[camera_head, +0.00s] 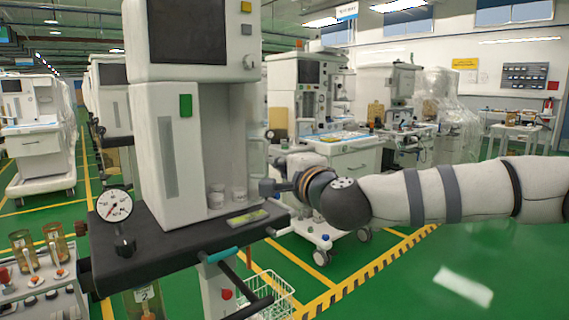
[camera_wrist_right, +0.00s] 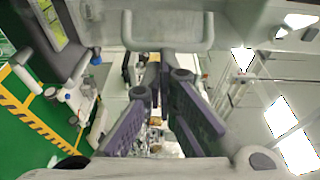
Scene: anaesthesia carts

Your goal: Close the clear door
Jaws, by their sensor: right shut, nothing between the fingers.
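The clear door (camera_head: 257,158) is a faint see-through panel at the right side of the white cabinet (camera_head: 165,130) in the head view. It stands open, and the compartment holding small white jars (camera_head: 216,196) is exposed. My right gripper (camera_head: 268,188) is at the panel's lower part, reaching in from the right. In the right wrist view my right gripper (camera_wrist_right: 161,62) has its fingertips together and empty, near a pale U-shaped handle (camera_wrist_right: 168,46). I cannot tell whether they touch it. My left gripper is out of view.
The cabinet stands on a dark shelf (camera_head: 160,258) with a pressure gauge (camera_head: 114,206) at its left. A wire basket (camera_head: 268,295) hangs below. Another cart (camera_head: 345,160) stands behind my right arm. Green floor is open at the lower right.

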